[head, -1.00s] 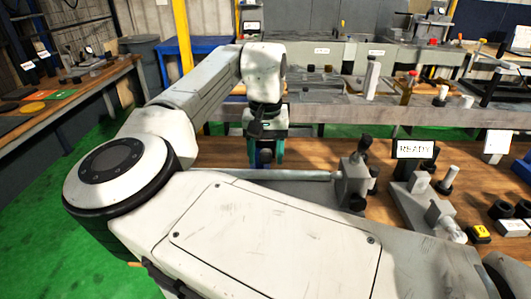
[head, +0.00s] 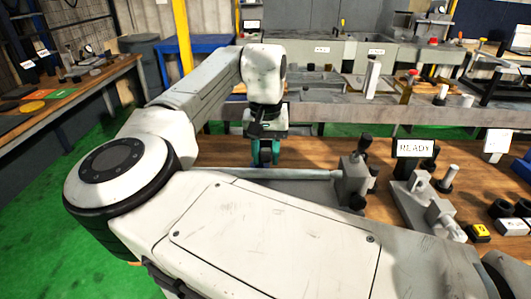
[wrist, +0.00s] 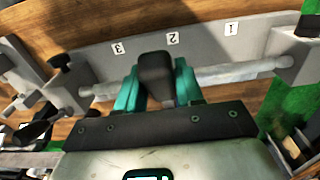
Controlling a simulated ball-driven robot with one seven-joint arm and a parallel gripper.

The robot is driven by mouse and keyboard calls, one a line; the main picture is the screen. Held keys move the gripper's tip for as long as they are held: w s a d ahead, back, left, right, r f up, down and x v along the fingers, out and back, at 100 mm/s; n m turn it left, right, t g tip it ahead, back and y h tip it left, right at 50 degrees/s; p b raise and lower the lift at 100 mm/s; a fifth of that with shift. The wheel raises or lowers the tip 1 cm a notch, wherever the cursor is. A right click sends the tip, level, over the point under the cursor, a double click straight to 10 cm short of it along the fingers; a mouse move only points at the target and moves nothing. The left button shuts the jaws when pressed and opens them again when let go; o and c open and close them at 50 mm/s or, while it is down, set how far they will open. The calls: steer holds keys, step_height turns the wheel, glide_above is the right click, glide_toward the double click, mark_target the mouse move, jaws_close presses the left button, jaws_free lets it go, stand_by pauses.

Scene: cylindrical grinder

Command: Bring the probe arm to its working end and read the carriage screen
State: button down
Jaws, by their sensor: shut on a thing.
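My gripper (head: 265,155) is above the long grey bar fixture (head: 290,188) in the head view. In the wrist view my teal fingers (wrist: 157,88) are shut on a dark block-like handle (wrist: 156,72), apparently the probe arm's. It stands in front of a pale round rod (wrist: 225,72), near the label 2 on the grey plate (wrist: 140,58). Labels 3 and 1 are to its left and right. What lies beneath the handle is hidden by my gripper. A small screen (head: 415,148) in the head view reads READY.
A grey end block with a dark knob (head: 355,178) stands at the rod's right end in the head view. Metal fixtures (head: 425,205), a yellow-topped box (head: 478,232) and dark cylinders (head: 502,210) stand farther right. A grey machine bed (head: 340,112) runs behind.

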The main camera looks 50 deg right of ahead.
step_height(320, 180, down, 10)
steer(key=s+a+t+h+b, duration=0.1)
steer(key=a+t+h+b, duration=0.1)
steer(key=b, duration=0.6)
steer(key=shift+s+f+t+h, duration=0.35)
steer(key=shift+t+h, duration=0.45)
steer(key=shift+h, duration=0.5)
steer(key=shift+s+a, duration=0.1)
steer(key=shift+a, duration=0.05)
steer(key=c, duration=0.9)
jaws_free()
steer(key=shift+o, duration=0.5)
steer(key=v, duration=1.1)
